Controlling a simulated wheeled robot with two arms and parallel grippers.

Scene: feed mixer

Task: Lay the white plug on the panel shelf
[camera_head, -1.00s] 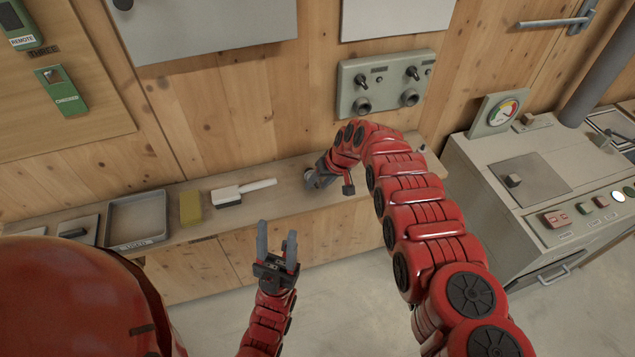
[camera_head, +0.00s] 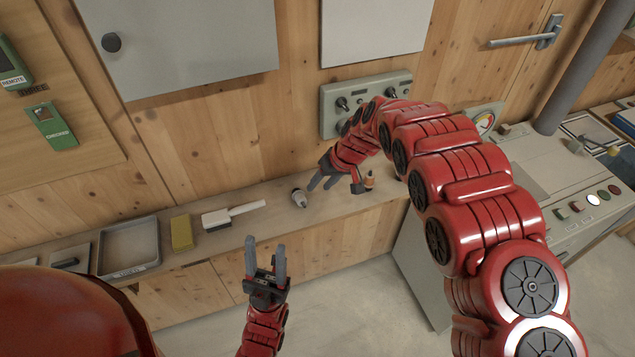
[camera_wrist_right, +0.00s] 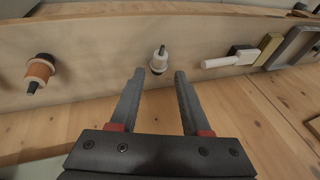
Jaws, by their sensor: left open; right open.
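The white plug (camera_head: 299,197), with a dark end, lies on the panel shelf (camera_head: 270,221). It also shows in the right wrist view (camera_wrist_right: 159,61), just past and between the fingertips. My right gripper (camera_head: 322,184) is open and empty, a little to the right of the plug and apart from it. Its two fingers also show in the right wrist view (camera_wrist_right: 159,73). My left gripper (camera_head: 265,246) is open and empty in front of the shelf, with its fingers pointing up.
An orange plug (camera_head: 369,180) stands on the shelf right of my right gripper. A white-handled brush (camera_head: 232,214), a yellow block (camera_head: 181,232) and a grey tray (camera_head: 129,247) lie to the left. A control panel (camera_head: 335,98) is on the wall above.

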